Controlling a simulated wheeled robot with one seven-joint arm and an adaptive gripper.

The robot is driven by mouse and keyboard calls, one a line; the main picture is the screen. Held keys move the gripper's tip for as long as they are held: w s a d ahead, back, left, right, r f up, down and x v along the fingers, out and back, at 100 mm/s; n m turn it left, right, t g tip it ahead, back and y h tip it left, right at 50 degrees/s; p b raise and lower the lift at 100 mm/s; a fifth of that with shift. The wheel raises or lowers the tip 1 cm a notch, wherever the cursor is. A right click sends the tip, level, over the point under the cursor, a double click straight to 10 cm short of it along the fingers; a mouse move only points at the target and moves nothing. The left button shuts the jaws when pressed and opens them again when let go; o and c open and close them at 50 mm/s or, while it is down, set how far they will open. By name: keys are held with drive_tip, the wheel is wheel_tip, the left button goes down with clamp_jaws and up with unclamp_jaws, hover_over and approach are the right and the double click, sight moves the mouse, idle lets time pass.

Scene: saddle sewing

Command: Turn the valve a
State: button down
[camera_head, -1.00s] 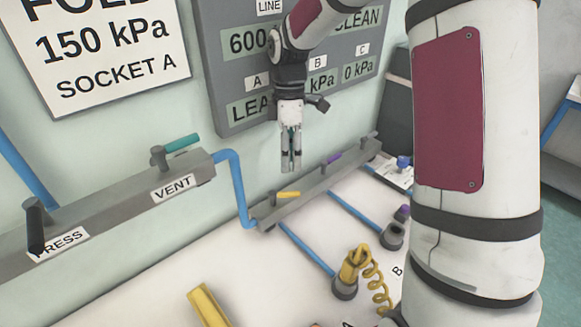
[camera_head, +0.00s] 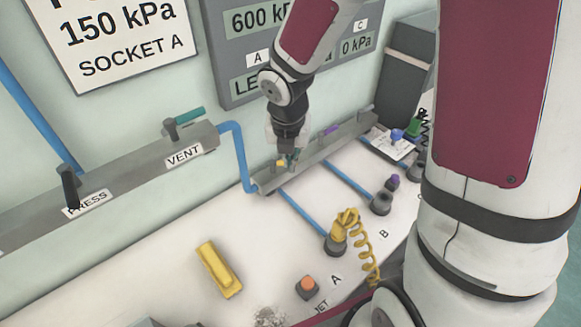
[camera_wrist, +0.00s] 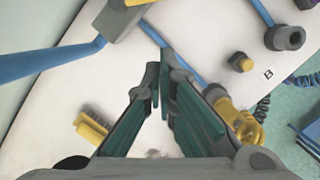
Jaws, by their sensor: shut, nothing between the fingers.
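Valve a is the small yellow lever (camera_head: 281,163) at the near end of the grey manifold (camera_head: 318,153). In the head view it is partly hidden by my gripper (camera_head: 290,158), which is low over that end of the manifold. In the wrist view the yellow lever (camera_wrist: 136,2) shows only at the top edge, beyond my fingertips (camera_wrist: 160,72). The fingers are together, with nothing between them. I cannot tell whether they touch the lever. The wall panel (camera_head: 225,62) is partly covered by my arm; "600" and "0 kPa" are readable.
A purple lever (camera_head: 331,130) is farther along the manifold. The PRESS and VENT bar (camera_head: 135,175) is at left. A yellow connector (camera_head: 336,235) with a coiled hose stands at socket A.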

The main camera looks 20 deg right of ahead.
drive_tip(key=w+d+f+n+b, duration=0.1)
drive_tip(key=w+f+n+b, duration=0.1)
drive_tip(key=w+f, duration=0.3)
drive_tip(key=shift+s+a+x, duration=0.2)
drive_tip(key=shift+s+x, duration=0.15)
drive_tip(key=shift+x, duration=1.6)
drive_tip(key=shift+w+d+n+t+y+p, duration=0.2)
drive_tip(key=shift+d+n+t+y+p, duration=0.3)
drive_tip(key=shift+n+p, duration=0.55)
drive_tip(key=shift+w+d+n+p, duration=0.45)
drive_tip(key=shift+w+d+p, duration=0.25)
drive_tip(key=shift+w+d, duration=0.25)
drive_tip(key=shift+w, duration=0.15)
drive_tip(key=shift+f, duration=0.1)
